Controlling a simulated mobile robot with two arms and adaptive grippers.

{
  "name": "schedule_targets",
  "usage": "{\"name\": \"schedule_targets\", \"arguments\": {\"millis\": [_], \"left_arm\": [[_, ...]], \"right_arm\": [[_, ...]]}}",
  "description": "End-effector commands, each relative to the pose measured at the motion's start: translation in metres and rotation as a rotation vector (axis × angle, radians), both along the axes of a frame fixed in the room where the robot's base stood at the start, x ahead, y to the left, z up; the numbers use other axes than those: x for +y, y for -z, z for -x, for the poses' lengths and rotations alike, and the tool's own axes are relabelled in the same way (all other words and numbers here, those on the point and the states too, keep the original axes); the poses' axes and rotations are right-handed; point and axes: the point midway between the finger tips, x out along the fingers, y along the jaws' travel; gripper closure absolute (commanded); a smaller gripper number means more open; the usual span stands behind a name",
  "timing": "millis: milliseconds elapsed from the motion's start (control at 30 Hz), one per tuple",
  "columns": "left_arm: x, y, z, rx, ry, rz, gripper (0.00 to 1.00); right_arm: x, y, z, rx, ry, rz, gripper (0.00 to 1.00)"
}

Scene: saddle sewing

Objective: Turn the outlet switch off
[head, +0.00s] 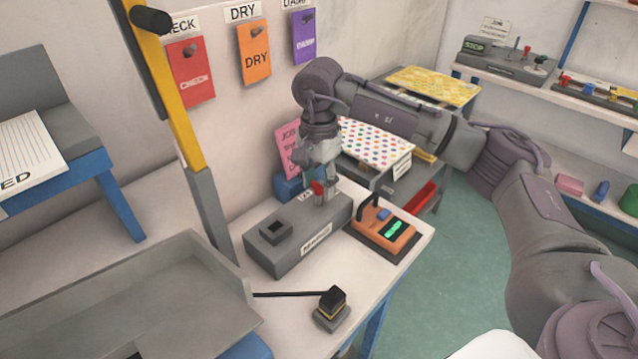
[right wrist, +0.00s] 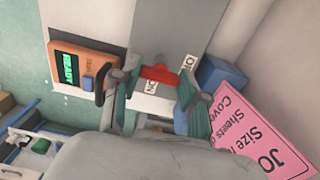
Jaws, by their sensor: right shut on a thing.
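The outlet is a long grey box (head: 290,250) on the white bench, with a square black socket (head: 276,231) on its top. Its red switch (head: 318,187) is at the far end, and it also shows in the right wrist view (right wrist: 160,74) between ON and OFF labels. My right gripper (head: 325,196) points down at that end. In the right wrist view its fingers (right wrist: 155,88) stand on either side of the red switch and are shut on it. The fingers partly hide the switch in the head view. My left gripper is not in view.
An orange device (head: 384,232) with a lit green display stands right of the outlet; it reads READY in the right wrist view. A black plug (head: 332,304) with a cable rests near the front edge. A blue block (head: 290,186) and a pink card (head: 288,148) are behind.

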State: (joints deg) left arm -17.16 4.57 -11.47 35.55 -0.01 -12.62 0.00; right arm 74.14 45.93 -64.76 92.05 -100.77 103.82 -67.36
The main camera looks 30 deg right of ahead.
Motion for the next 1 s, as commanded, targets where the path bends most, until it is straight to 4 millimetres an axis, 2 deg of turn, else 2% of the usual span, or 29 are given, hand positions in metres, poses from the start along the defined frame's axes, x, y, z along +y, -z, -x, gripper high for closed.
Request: {"name": "schedule_targets", "arguments": {"millis": [400, 433, 567, 867, 1000], "left_arm": [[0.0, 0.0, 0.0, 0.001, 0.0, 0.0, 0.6], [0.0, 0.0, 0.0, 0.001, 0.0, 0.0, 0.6], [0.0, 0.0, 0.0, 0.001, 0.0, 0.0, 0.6], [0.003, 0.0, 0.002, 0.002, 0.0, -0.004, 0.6], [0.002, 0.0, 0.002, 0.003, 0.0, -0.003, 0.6]], "right_arm": [[0.0, -0.001, 0.0, -0.002, -0.008, 0.0, 0.91], [0.0, -0.001, 0.0, -0.002, -0.008, 0.0, 0.51], [0.0, -0.001, 0.0, -0.002, -0.008, 0.0, 0.31], [0.0, -0.001, 0.0, -0.001, -0.007, 0.0, 0.31], [0.0, -0.012, 0.0, -0.002, -0.007, -0.001, 0.31]]}}
